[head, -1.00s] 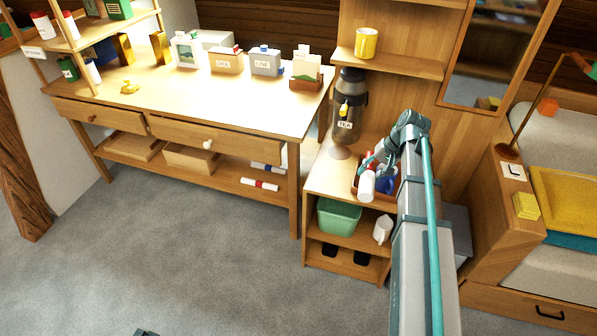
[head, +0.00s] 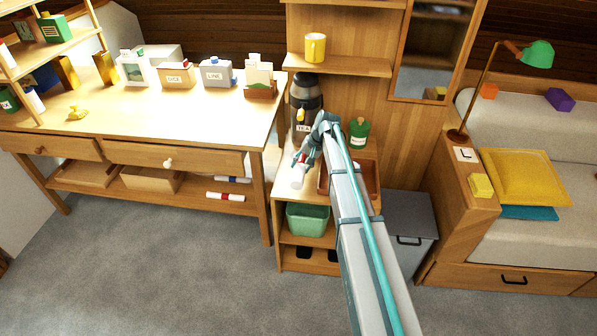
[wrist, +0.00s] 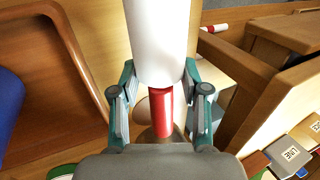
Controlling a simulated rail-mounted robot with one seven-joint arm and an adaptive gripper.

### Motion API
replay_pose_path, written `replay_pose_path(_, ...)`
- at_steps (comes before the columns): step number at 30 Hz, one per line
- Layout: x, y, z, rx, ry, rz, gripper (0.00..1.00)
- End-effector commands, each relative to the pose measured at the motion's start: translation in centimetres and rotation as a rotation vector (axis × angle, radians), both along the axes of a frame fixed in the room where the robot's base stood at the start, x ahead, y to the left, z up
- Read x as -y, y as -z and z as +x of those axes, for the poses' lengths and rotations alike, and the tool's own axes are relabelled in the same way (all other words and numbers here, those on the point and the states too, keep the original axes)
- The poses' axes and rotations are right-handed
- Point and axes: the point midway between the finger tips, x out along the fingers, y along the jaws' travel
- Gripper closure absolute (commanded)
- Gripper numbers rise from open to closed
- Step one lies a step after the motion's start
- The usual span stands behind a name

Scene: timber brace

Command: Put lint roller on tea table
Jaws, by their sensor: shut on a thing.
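The lint roller (head: 298,177), with a white roll and red handle, is in my gripper (head: 308,158) above the left part of the tea table (head: 290,193). In the wrist view, my gripper (wrist: 160,105) is shut around the red handle (wrist: 160,112), and the white roll (wrist: 160,40) extends away from it. I cannot tell whether the roll touches the tabletop. The dark urn labelled TEA (head: 305,95) stands at the back of this table. My arm hides part of the tabletop.
A brown tray (head: 370,178) lies right of the roller; a blue thing (wrist: 8,105) is in it. A green bottle (head: 359,132) stands behind. The workbench (head: 200,120) is at left, a grey bin (head: 408,225) at right. A green tub (head: 308,220) sits on the shelf below.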

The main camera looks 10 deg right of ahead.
Motion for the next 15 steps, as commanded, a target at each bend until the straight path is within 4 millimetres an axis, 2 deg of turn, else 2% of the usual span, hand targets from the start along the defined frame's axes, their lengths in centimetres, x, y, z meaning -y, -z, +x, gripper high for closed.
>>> replay_pose_path(8, -0.7, 1.4, 1.1, 0.000, -0.001, 0.000, 0.92)
replay_pose_path(15, -0.9, 4.3, 1.3, -0.002, -0.001, 0.001, 0.92)
